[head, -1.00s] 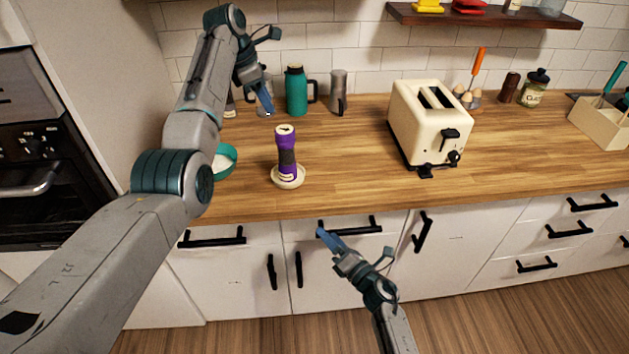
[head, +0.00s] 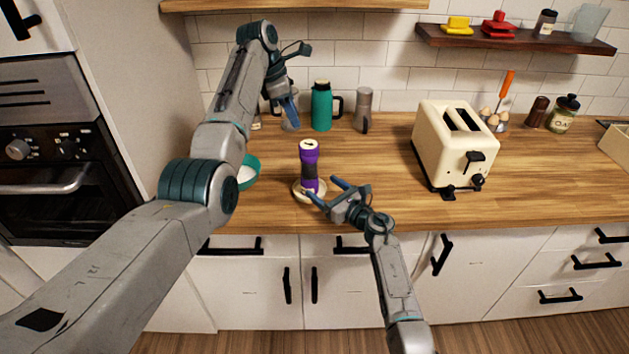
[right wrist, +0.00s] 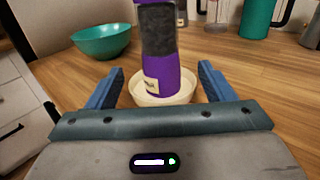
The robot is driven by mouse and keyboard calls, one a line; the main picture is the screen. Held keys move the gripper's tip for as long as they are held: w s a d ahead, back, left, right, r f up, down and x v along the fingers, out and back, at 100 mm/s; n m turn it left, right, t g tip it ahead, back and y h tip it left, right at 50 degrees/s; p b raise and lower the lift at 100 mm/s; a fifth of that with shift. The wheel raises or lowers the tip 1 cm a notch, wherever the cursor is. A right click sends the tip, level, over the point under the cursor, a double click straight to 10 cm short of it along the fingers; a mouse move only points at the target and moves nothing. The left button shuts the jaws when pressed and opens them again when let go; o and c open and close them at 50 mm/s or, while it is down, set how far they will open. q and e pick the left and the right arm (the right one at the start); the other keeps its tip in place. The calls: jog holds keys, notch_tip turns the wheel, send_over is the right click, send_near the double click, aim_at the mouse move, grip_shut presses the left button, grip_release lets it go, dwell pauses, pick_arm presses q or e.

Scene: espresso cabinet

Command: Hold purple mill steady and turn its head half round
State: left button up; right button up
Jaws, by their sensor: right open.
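The purple mill (head: 309,165) stands upright on a small cream saucer (head: 297,192) on the wooden counter. It has a dark band round its middle and a pale top with a dark mark. In the right wrist view the mill (right wrist: 172,75) stands ahead, between the lines of the two blue fingers. My right gripper (head: 323,188) is open, low at the mill's lower body, with the fingers short of or just beside it; the wrist view shows the open gripper (right wrist: 162,78) empty. My left gripper (head: 290,85) is raised behind and left of the mill, with its fingers apart and empty.
A teal bowl (head: 247,174) stands left of the mill, partly behind my left arm. A teal flask (head: 321,106) and a grey canister (head: 363,108) stand behind. A cream toaster (head: 453,150) is at right. The counter between mill and toaster is clear.

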jog(key=x, duration=0.7)
jog(key=c, duration=1.2)
pick_arm(q)
jog(key=shift+o, duration=1.3)
jog(key=shift+f, duration=0.1)
pick_arm(e)
jog(key=shift+c, duration=0.8)
pick_arm(q)
jog(key=o, duration=0.3)
jog(key=shift+f, duration=0.2)
jog(key=shift+o, duration=0.9)
jog(key=f+h, duration=0.3)
jog(key=f+t+h, duration=0.1)
jog(key=f+h, duration=0.2)
jog(key=f, duration=0.1)
jog(key=shift+s+a+f, duration=0.15)
jog(key=shift+a+f, duration=0.05)
jog(key=shift+f, duration=0.05)
jog(key=n+t+h, duration=0.3)
jog(key=t+h, duration=0.2)
jog(key=h, duration=0.2)
send_near(309, 147)
jog(key=x, duration=0.7)
jog(key=w+f+x, duration=0.1)
jog(key=x, duration=0.2)
jog(key=shift+w, duration=0.2)
